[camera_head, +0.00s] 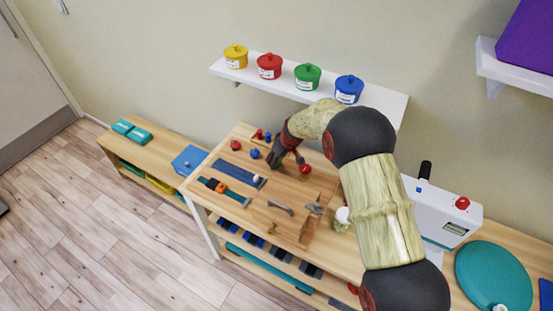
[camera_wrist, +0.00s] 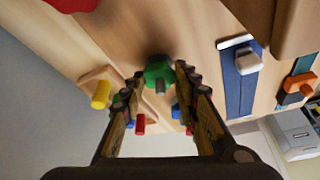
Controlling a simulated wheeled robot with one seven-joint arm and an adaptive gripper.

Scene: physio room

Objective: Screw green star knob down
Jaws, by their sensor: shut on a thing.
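The green star knob (camera_wrist: 158,73), with a dark stud showing at its middle, is on the wooden board in the wrist view. My gripper (camera_wrist: 160,76) has one finger on each side of it and is shut on it. In the head view my gripper (camera_head: 273,159) points down at the back part of the wooden board (camera_head: 262,208), and it hides the green knob there. How far down the knob sits cannot be told.
A red knob (camera_head: 305,169) stands right of my gripper, and red and blue knobs (camera_head: 255,153) lie to its left. A blue strip with a slider (camera_wrist: 240,75) and a strap with an orange buckle (camera_wrist: 298,88) are nearby. Lidded pots (camera_head: 307,76) stand on the shelf above.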

